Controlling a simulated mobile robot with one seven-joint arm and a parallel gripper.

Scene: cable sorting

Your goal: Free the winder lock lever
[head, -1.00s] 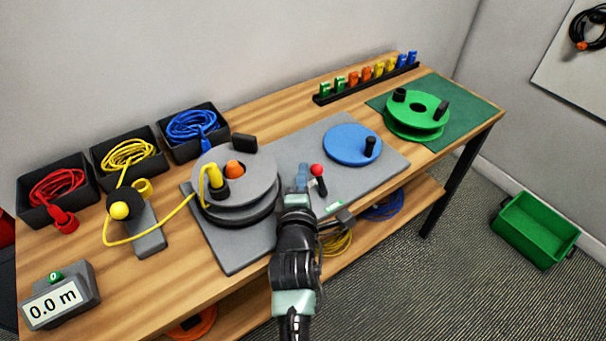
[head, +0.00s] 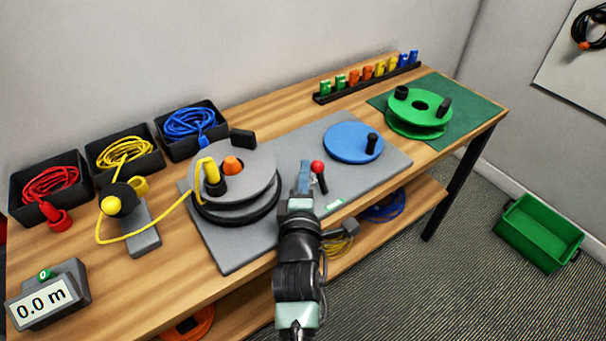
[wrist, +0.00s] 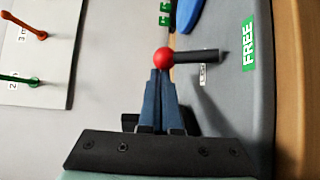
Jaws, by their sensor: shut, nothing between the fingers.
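The winder lock lever is a black rod with a red ball knob (head: 317,166), standing on the grey winder base plate (head: 240,258) between the grey reel and the blue disc. It also shows in the wrist view (wrist: 163,58), its black rod pointing right. My gripper (head: 304,172) is shut and empty, its blue fingers just left of the knob in the head view. In the wrist view the closed fingertips (wrist: 161,76) reach the knob's near side; whether they touch it I cannot tell. A green FREE label (wrist: 249,44) lies at the right in the wrist view.
The grey reel (head: 260,182) carries a yellow cable from the guide post (head: 120,200). The blue disc (head: 352,143) with its black handle (head: 371,143) stands right of the lever. A green reel (head: 420,120) sits on a green mat. The meter (head: 48,295) reads 0.0 m.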

